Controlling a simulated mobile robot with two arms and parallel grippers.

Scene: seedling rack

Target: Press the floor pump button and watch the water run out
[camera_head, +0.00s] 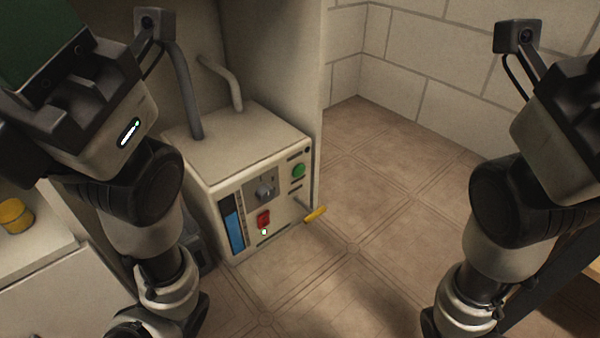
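The pump unit (205,161) is a cream box on the floor, set in a recess. Its front has a round green button (298,170) at upper right, a red switch (263,218), a grey dial or knob (264,191) and a tall level window (234,229) showing blue over most of its height. A small light shows below the red switch. My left gripper (62,82) is raised at upper left, apart from the pump. My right gripper (570,85) is raised at the right edge, partly cut off. Neither touches the pump. Their finger openings cannot be made out.
A yellow-handled lever (315,214) sticks out from the pump's lower right. A yellow pot (15,215) stands on a pale cabinet (40,252) at left. The tiled floor (375,215) to the right is clear, up to a block wall (420,60).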

